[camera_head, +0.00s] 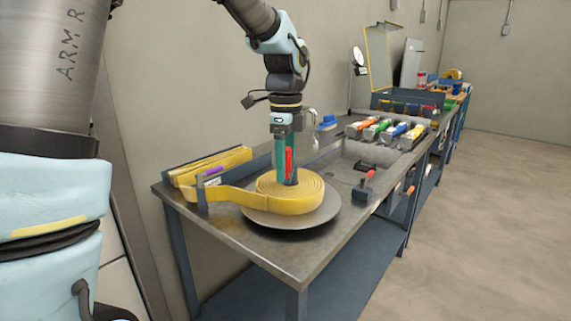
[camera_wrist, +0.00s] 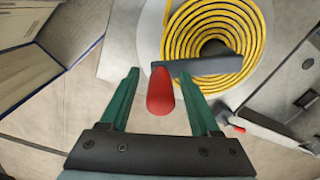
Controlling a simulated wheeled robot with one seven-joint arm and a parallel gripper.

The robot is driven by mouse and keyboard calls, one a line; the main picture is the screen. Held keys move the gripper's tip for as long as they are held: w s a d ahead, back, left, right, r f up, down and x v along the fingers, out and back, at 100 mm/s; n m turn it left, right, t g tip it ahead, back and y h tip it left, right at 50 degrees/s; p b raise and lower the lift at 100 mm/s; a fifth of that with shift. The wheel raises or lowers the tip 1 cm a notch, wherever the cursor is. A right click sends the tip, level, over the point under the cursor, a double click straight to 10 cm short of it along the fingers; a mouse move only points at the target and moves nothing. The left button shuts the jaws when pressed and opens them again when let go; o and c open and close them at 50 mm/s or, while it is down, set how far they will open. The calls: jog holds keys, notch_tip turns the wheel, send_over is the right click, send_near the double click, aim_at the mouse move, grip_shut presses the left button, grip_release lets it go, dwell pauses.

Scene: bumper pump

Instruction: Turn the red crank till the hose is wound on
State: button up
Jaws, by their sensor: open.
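The red crank handle (camera_head: 289,162) stands upright over the coiled hose near the front of the bench. In the wrist view the red handle (camera_wrist: 160,92) sits between the two green fingers, with a gap on each side, at the end of a dark crank arm (camera_wrist: 212,65). My gripper (camera_head: 284,180) is open and points down around the handle; it also shows in the wrist view (camera_wrist: 165,90). The yellow hose (camera_head: 290,192) is wound in a flat coil on a grey round plate (camera_head: 315,217). A length of it runs left to a tray (camera_head: 207,167).
Right of the coil are a sink basin (camera_head: 350,165) and a small dark block with a red-tipped lever (camera_head: 367,184). Coloured items (camera_head: 385,131) lie in a rack farther back. A wall stands behind the bench; floor is open on the right.

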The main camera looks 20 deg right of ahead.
grip_shut()
dwell(0.3)
dwell(1.0)
